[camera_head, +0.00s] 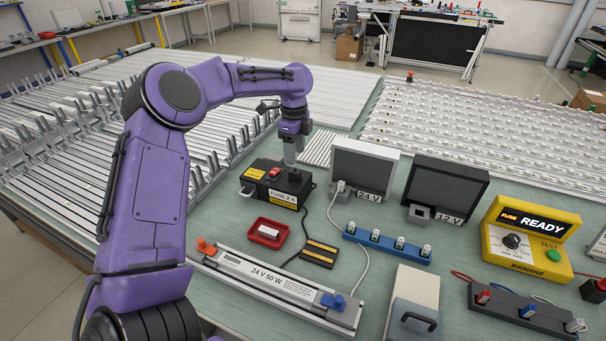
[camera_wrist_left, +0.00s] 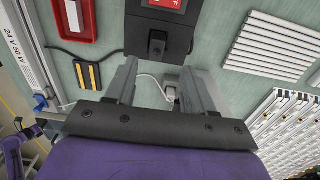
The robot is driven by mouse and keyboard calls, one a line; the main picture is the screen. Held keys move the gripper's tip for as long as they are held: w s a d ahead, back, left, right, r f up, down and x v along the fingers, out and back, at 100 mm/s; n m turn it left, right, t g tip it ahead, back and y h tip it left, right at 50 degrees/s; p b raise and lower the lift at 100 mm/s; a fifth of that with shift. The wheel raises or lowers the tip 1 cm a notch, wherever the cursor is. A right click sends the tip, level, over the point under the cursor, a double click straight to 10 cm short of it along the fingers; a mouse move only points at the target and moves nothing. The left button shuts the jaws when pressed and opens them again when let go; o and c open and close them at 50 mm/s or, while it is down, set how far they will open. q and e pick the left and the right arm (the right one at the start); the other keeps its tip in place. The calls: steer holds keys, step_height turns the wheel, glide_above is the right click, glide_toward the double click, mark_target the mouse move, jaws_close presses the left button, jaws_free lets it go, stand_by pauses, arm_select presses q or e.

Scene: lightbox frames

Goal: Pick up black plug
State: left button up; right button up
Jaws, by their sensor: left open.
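My left gripper (camera_head: 290,165) points down over the right part of a black box (camera_head: 262,180) with yellow labels, a red switch and a "FUSE 2 A" label. In the left wrist view the gripper (camera_wrist_left: 159,68) is open, its two fingers apart with nothing clamped between them. A small black block, which looks like the black plug (camera_wrist_left: 157,43), sits on the box just beyond the fingertips, roughly in line with the gap. In the head view the plug (camera_head: 294,176) is mostly hidden by the gripper. I cannot tell whether the fingers touch it.
A red tray (camera_head: 268,233) and a black-yellow block (camera_head: 320,253) lie in front of the box. A 24 V unit (camera_head: 362,166) with a white cable stands to its right, beside a 12 V unit (camera_head: 446,186). A "24 V 50 W" strip (camera_head: 277,287) lies near the front.

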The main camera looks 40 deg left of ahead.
mark_target(294, 170)
arm_select(q)
steer(key=shift+s+f, duration=0.65)
steer(key=shift+f, duration=0.3)
steer(key=f+p, duration=0.1)
steer(key=f, duration=0.2)
steer(key=w+f+p, duration=0.1)
steer(key=f, duration=0.1)
steer(key=shift+f, duration=0.4)
steer(key=shift+s, duration=0.2)
steer(key=shift+c, duration=0.6)
jaws_close()
arm_select(e)
steer(key=shift+s+r, duration=0.15)
steer(key=shift+r, duration=0.45)
steer(key=shift+s+r, duration=0.15)
steer(key=shift+r, duration=0.4)
